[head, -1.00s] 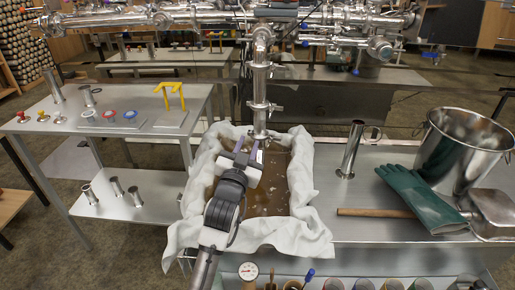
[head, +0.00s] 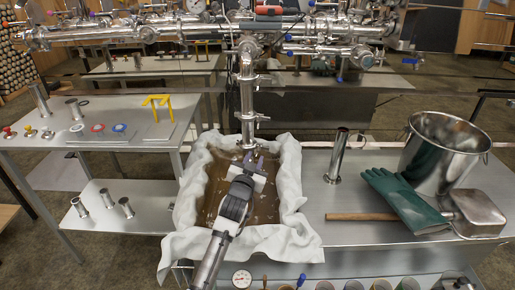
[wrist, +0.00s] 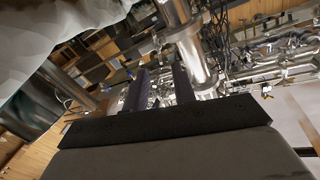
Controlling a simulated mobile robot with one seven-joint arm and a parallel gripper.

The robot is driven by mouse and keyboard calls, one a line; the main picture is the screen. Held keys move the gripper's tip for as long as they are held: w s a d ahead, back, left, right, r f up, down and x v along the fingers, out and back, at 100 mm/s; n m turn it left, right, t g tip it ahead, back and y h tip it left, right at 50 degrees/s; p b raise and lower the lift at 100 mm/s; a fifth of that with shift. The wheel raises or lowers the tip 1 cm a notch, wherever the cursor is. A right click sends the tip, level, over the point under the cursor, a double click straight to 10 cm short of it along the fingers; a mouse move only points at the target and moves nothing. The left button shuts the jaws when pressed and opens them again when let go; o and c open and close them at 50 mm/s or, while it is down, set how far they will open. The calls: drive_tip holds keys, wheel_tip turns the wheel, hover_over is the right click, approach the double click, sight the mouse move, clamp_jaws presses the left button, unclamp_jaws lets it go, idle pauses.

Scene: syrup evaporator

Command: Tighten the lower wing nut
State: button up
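A vertical steel pipe (head: 247,92) hangs from the overhead pipework above a cloth-lined pan. A clamp (head: 250,117) with a small part sticking out to the right, perhaps its wing nut, sits partway down it. A lower joint (head: 248,145) is at the pipe's bottom end; its wing nut is too small and hidden to make out. My gripper (head: 257,157) is just below and in front of that end. In the wrist view my gripper (wrist: 160,78) has its fingers apart with nothing seen between them. The steel pipe (wrist: 190,45) passes close to the right finger; contact cannot be told.
White cloth (head: 290,175) drapes the pan of brown liquid (head: 215,185) under my arm. The left table (head: 120,140) holds gaskets and fittings.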

sight(258, 149)
drive_tip(key=shift+p+x, duration=0.5)
drive_tip(key=shift+x, duration=1.95)
clamp_jaws()
